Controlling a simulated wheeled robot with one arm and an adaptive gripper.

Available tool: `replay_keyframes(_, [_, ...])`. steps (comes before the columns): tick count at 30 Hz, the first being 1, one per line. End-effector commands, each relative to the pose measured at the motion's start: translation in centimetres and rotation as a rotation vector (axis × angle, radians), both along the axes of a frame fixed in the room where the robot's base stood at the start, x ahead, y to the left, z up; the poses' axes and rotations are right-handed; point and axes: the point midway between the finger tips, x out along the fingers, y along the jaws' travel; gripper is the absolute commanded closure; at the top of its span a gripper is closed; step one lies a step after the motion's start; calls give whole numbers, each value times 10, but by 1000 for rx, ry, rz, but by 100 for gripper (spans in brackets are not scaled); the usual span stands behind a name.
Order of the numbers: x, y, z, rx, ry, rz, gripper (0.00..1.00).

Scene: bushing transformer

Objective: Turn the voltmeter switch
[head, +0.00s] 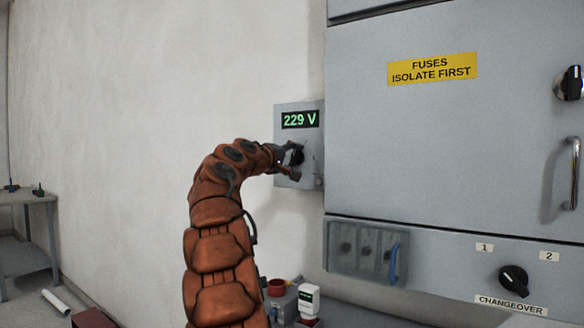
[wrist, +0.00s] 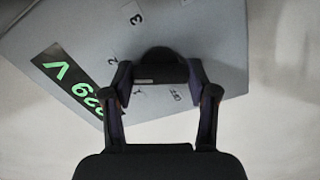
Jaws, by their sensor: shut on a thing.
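The voltmeter box (head: 284,121) is a small grey box on the wall, with a green display (head: 300,120) reading 229 V. Its black switch knob (head: 296,154) sits below the display, partly covered by my gripper (head: 284,160). In the wrist view my gripper (wrist: 160,88) has its two fingers on either side of the black knob (wrist: 160,60) and is shut on it. Marks 1, 2, 3 and OFF show on the panel around the knob. The box looks tilted in the wrist view, and the knob's exact pointing direction is hard to tell.
A large grey cabinet (head: 440,150) with a yellow fuses label stands just right of the box. Below it are a changeover knob (head: 513,280) and a clear-covered panel (head: 362,248). A table (head: 28,197) is far left.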

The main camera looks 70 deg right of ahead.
Motion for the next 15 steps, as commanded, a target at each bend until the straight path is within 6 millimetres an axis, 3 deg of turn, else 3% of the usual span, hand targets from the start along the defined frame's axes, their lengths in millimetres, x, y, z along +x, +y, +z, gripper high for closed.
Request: replay_keyframes(15, [1, 0, -1, -28, -134, 1, 77])
